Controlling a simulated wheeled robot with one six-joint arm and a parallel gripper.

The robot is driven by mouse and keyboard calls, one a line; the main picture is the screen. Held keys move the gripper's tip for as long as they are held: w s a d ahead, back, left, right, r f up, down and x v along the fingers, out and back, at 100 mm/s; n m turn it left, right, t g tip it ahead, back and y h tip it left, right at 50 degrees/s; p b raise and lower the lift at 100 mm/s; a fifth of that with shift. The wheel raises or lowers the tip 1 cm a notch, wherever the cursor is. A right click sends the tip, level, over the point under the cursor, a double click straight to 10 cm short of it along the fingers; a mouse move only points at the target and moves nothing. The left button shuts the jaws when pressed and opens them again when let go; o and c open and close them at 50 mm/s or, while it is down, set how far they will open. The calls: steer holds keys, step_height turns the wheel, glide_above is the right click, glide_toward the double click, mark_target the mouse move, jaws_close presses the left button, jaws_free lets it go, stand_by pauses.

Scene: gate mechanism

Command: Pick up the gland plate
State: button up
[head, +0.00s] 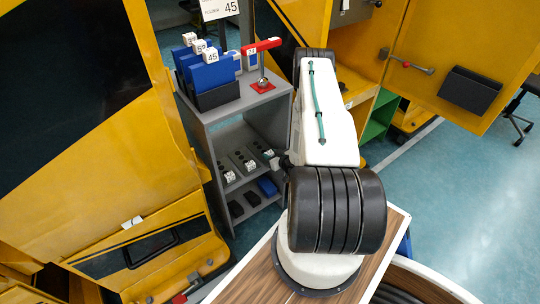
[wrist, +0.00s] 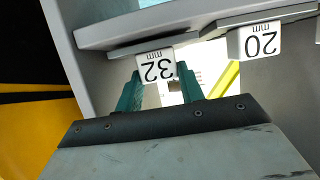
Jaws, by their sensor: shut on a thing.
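My gripper (wrist: 158,78) shows in the wrist view with its two teal fingers on either side of a white tag marked "32 mm" (wrist: 155,67). The fingers are shut on this tag, at the front of a grey gland plate (wrist: 125,50). A second tag marked "20 mm" (wrist: 260,40) is to the right, on another grey plate, apart from the fingers. In the head view, several dark plates with white tags (head: 250,165) lie in a row on a shelf of the grey cabinet. My gripper (head: 272,158) reaches the right end of that row and is partly hidden by my arm.
Yellow panels (head: 150,150) flank the cabinet.

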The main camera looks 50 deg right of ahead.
step_height(320, 180, up, 7)
steer(key=a, duration=0.1)
steer(key=w+a, duration=0.2)
steer(key=a, duration=0.7)
steer(key=w+a, duration=0.2)
steer(key=a, duration=0.7)
steer(key=shift+w+f, duration=0.25)
steer(key=shift+w, duration=0.05)
